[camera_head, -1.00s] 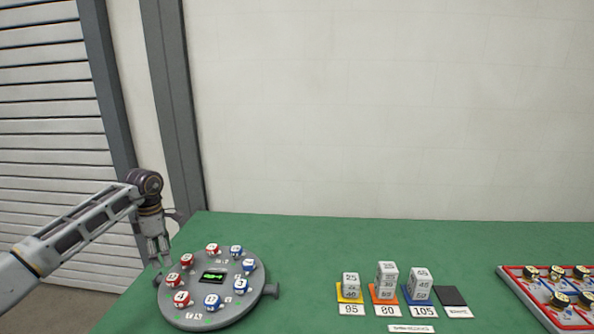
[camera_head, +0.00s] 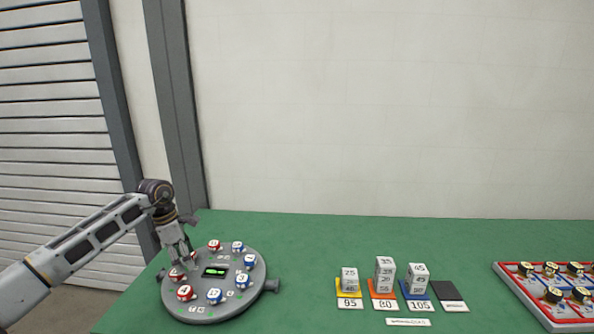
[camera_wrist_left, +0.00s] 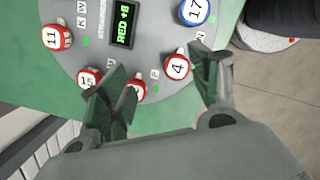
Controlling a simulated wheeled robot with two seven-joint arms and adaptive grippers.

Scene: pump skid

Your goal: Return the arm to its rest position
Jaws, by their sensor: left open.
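My left arm comes in from the left in the head view, and its gripper (camera_head: 183,262) hangs fingers-down over the left side of a grey round dial plate (camera_head: 205,308). In the left wrist view the gripper (camera_wrist_left: 165,85) is open, with its fingers apart and nothing held between them. A red-and-white knob marked 4 (camera_wrist_left: 177,66) shows between the fingers, and another red knob (camera_wrist_left: 137,91) is partly hidden by the left finger. My right gripper is not in view.
The plate carries several red and blue numbered knobs and a green-lit display (camera_head: 215,271). Number blocks stand on a yellow card (camera_head: 349,294), an orange card and a blue card, beside a black card (camera_head: 447,291). A red-rimmed tray (camera_head: 525,296) lies at right.

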